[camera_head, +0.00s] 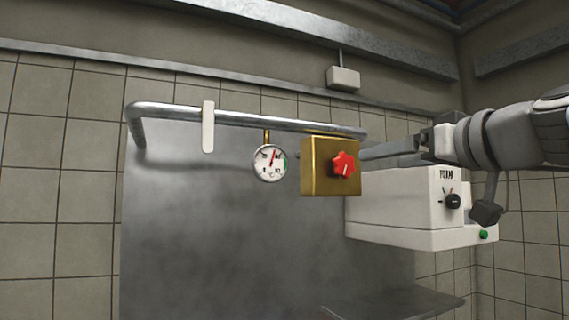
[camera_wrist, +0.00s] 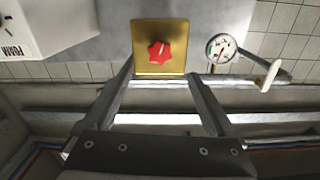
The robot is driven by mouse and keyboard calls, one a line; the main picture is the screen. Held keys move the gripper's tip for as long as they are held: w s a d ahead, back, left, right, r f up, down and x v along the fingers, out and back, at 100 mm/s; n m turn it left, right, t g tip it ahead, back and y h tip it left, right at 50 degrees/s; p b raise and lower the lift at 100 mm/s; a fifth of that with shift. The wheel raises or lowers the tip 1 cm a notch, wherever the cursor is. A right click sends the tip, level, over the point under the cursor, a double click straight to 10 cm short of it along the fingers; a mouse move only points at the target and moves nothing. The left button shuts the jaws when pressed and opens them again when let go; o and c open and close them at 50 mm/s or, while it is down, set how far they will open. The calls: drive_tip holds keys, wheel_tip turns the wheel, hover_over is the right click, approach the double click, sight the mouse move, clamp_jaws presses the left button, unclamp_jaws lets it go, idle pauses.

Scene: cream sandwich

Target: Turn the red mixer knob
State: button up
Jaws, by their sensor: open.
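The red star-shaped knob (camera_head: 343,163) is on the front of a gold box (camera_head: 315,178) on the wall rig. In the wrist view the red knob (camera_wrist: 159,52) faces the camera on the gold box (camera_wrist: 146,30), beyond my fingers. My gripper (camera_wrist: 160,78) is open and empty. Its two fingers reach toward the lower edge of the box, one toward each side, with the knob above the gap between them. In the head view my gripper (camera_head: 364,151) comes in from the right, its tips beside the box's right side. I cannot tell whether they touch it.
A dial gauge (camera_head: 270,163) hangs left of the box under a metal rail (camera_head: 240,119). A white tag (camera_head: 208,127) hangs on the rail. A white machine labelled FOAM (camera_head: 400,206) with a black knob (camera_head: 452,201) stands below my arm. Room in front of the grey panel (camera_head: 200,230) is clear.

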sight(346, 165)
drive_tip(key=p+x, duration=0.2)
drive_tip(key=x, duration=0.9)
drive_tip(key=shift+w, duration=0.15)
drive_tip(key=c, duration=1.4)
drive_tip(key=m+b, duration=0.1)
drive_tip(key=m, duration=0.3)
drive_tip(key=shift+m, duration=0.3)
drive_tip(key=m, duration=0.4)
drive_tip(key=shift+m, duration=0.7)
